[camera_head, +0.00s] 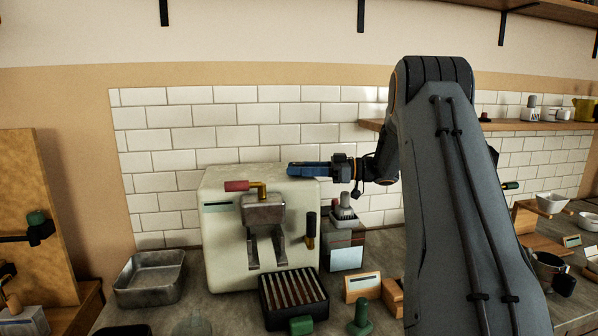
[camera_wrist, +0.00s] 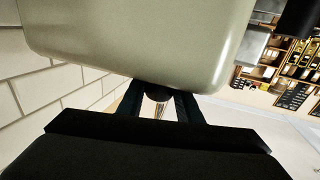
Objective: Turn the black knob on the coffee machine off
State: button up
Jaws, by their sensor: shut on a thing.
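The cream coffee machine (camera_head: 225,220) stands on the counter against the tiled wall. My gripper (camera_head: 300,169) reaches in from the right and lies level at the machine's upper right edge. In the wrist view, the machine's smooth side (camera_wrist: 140,40) fills the top, and my gripper (camera_wrist: 158,96) has its two dark fingers at its lower edge. They are shut around a dark round black knob (camera_wrist: 157,94), with a pale metallic part below it. In the head view the gripper hides this knob. The machine's front has a red handle (camera_head: 237,186) and a black-handled lever (camera_head: 310,230).
A metal tray (camera_head: 150,279) lies left of the machine. A dark slatted drip tray (camera_head: 292,298) sits in front. A grinder-like item (camera_head: 346,220), a small sign (camera_head: 362,287) and a green-topped tamper (camera_head: 360,318) stand to the right. A wooden shelf (camera_head: 375,124) is behind my arm.

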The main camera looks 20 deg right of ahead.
jog(key=shift+r+n+g, duration=0.1)
jog(key=shift+n+g, duration=0.3)
jog(key=o, duration=1)
jog(key=shift+o, duration=0.2)
jog(key=b+v, duration=0.3)
jog(key=v, duration=0.4)
jog(key=shift+s+d, duration=0.15)
jog(key=shift+d, duration=0.2)
